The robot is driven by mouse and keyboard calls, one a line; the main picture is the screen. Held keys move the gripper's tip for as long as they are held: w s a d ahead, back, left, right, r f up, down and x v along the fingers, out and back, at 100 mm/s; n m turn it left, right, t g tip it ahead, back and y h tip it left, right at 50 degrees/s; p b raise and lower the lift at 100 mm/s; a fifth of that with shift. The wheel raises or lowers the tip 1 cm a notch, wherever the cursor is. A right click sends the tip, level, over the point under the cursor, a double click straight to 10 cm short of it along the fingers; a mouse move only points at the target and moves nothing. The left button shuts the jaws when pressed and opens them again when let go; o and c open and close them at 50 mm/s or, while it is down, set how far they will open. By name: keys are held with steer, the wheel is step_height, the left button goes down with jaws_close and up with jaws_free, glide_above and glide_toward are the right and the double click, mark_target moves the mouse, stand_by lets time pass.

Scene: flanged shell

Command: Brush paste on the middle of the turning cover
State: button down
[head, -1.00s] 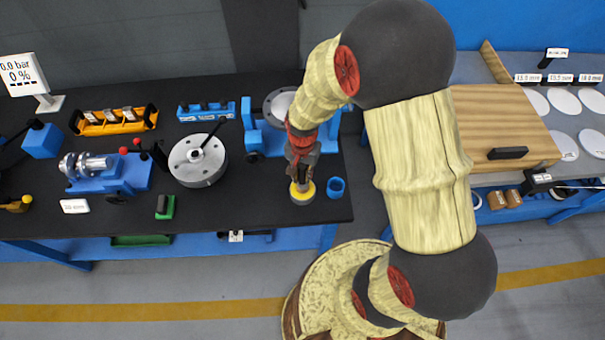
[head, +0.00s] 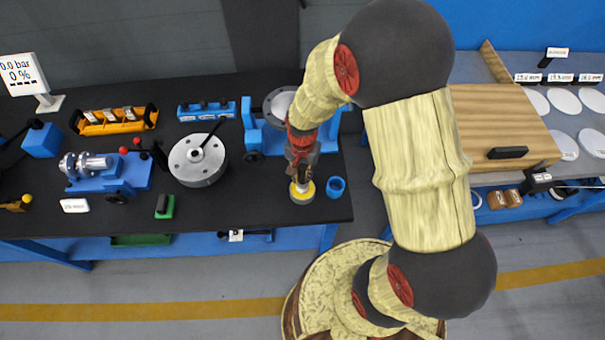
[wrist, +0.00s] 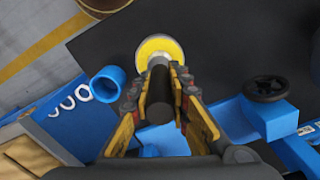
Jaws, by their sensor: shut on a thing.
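My gripper (wrist: 160,105) is shut on a dark cylindrical handle (wrist: 157,92), likely the brush's. It points down at a round pot with a yellow rim (head: 302,196), which the wrist view shows just beyond the handle (wrist: 147,47). The brush's lower end is over or in the pot; I cannot tell if it touches paste. The cover is probably the grey disc (head: 272,104) in a blue stand (head: 249,113), behind my gripper in the head view. My arm hides part of that disc, and no paste is discernible on it.
A blue cup (head: 336,186) stands right of the pot, close to the black bench's (head: 245,205) right edge. A grey flanged disc with a handle (head: 187,171) lies to the left. A handwheel (wrist: 268,88) on the blue stand shows in the wrist view.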

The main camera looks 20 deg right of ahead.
mark_target(303, 166)
steer(key=shift+r+p, duration=2.65)
steer(key=shift+r, duration=0.85)
